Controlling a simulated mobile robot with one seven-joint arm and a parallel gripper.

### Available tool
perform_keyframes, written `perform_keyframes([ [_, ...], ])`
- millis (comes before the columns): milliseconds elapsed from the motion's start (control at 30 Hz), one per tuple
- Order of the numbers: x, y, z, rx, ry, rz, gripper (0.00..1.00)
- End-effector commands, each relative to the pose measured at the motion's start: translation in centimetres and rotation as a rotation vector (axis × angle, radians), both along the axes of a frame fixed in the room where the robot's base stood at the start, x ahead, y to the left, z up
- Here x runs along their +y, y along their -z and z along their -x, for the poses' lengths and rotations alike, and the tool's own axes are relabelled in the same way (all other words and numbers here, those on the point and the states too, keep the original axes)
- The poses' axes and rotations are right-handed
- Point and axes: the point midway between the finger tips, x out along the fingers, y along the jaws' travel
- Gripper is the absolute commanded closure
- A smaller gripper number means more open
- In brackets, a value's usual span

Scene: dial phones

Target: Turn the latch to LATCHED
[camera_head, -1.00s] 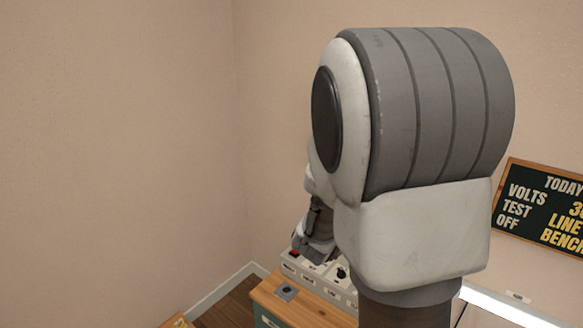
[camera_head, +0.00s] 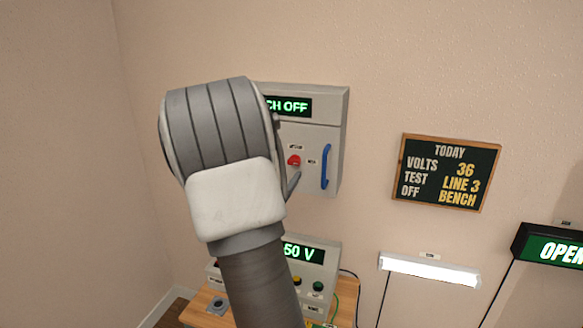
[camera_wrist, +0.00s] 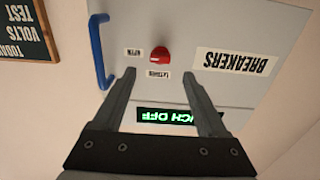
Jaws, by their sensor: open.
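The latch is a red knob (camera_wrist: 160,55) on the door of a grey wall cabinet (camera_wrist: 225,30) marked BREAKERS. It also shows in the head view (camera_head: 294,160), just right of my arm. The wrist view is upside down. Small labels sit by the knob: OPEN (camera_wrist: 132,52) to its left and LATCHED (camera_wrist: 158,74) below it in that picture. My gripper (camera_wrist: 159,74) is open and empty, facing the door, its fingertips short of the knob and on either side of its line. In the head view my arm hides most of the gripper.
A blue door handle (camera_head: 325,167) stands right of the knob. A lit display (camera_head: 290,107) reading "...CH OFF" is above, partly hidden. Below are a 50 V unit (camera_head: 318,262) and bench (camera_head: 342,310). A notice board (camera_head: 446,172) hangs to the right.

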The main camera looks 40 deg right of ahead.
Motion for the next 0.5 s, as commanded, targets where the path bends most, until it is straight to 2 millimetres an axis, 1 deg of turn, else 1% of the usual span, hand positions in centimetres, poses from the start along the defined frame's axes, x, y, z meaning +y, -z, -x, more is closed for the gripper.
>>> perform_keyframes([
  [33, -1.2, 0.1, -0.5, -0.001, 0.004, 0.002, 0.25],
  [200, -4.0, 0.1, -2.0, 0.0, 0.002, 0.001, 0.25],
  [300, -5.2, 0.0, -2.7, -0.001, 0.001, 0.0, 0.25],
  [500, -6.5, 0.0, -3.3, 0.0, 0.0, 0.0, 0.25],
])
